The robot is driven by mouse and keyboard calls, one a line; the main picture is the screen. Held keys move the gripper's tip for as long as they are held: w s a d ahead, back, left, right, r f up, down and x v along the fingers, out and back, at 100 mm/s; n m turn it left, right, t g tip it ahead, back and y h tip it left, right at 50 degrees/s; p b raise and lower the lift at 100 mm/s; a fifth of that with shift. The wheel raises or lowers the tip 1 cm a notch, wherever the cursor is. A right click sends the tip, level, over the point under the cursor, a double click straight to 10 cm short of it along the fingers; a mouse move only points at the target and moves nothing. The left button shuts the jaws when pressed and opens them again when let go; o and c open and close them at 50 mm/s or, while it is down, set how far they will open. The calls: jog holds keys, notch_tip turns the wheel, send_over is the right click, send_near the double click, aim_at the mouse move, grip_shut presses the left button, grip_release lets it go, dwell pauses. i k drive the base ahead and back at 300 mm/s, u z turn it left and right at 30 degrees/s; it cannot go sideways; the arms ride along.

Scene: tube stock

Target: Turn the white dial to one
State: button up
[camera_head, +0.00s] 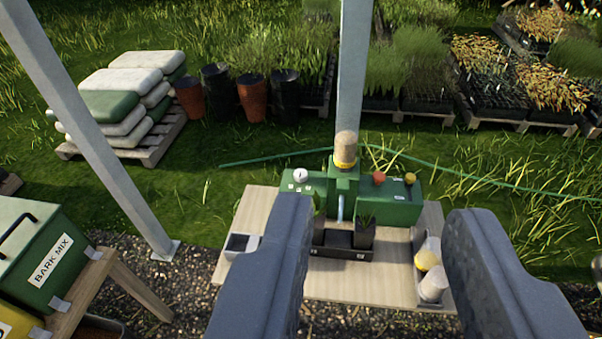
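The white dial (300,175) is a small round knob on the top left of the green machine (403,207), with small pale marks by it that are too small to read. The machine stands on a pale wooden board (258,205). My gripper (375,220) is open and empty, its two dark grey fingers wide apart in the foreground. The left finger reaches up in front of the board, below the dial and apart from it. The right finger is to the right of the board.
An orange knob (379,178) and a yellow knob (410,178) sit on the machine's right part. Metal posts (352,75) rise behind and at left (95,135). A green bark mix box (38,255) is at lower left.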

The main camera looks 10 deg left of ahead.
aim_at(300, 175)
jog(key=k, duration=0.55)
jog(key=u, duration=0.6)
jog(key=i, duration=1.5)
jog(key=z, duration=0.6)
